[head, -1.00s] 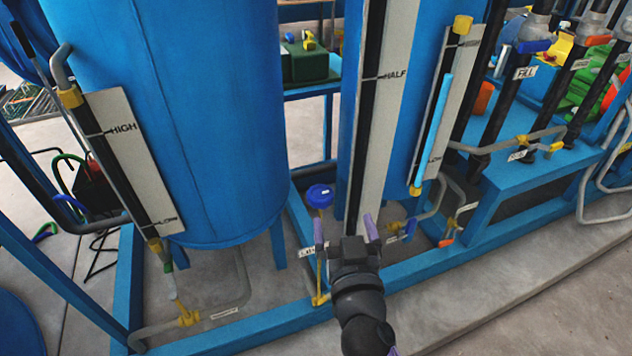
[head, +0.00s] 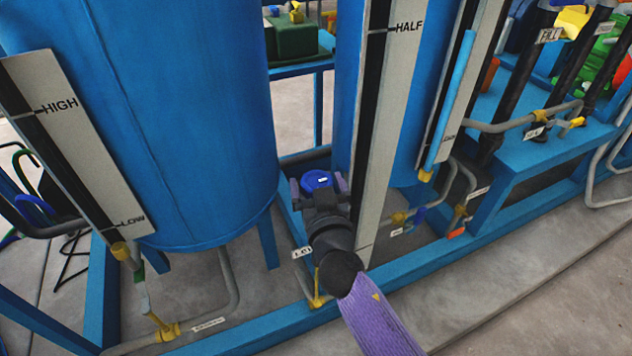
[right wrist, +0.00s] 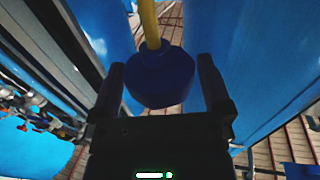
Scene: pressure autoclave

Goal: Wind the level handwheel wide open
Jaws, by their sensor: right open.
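The handwheel is a small blue round knob (head: 317,181) low between the two blue tanks in the head view. In the right wrist view the blue knob (right wrist: 160,78) sits on a yellow stem (right wrist: 149,24). My right gripper (head: 320,184) is open, with one finger on each side of the knob. In the right wrist view its dark fingers (right wrist: 160,82) stand apart around the knob, with a visible gap on the right; contact on the left is hard to tell. A white tag (head: 301,253) hangs below the knob. My left gripper is not in view.
The left tank (head: 185,120) carries a HIGH/LOW gauge board (head: 80,140). A tall HALF gauge board (head: 385,130) stands just right of my right gripper. A blue frame rail (head: 270,330) runs along the floor in front. Grey pipes (head: 228,280) run low beside it.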

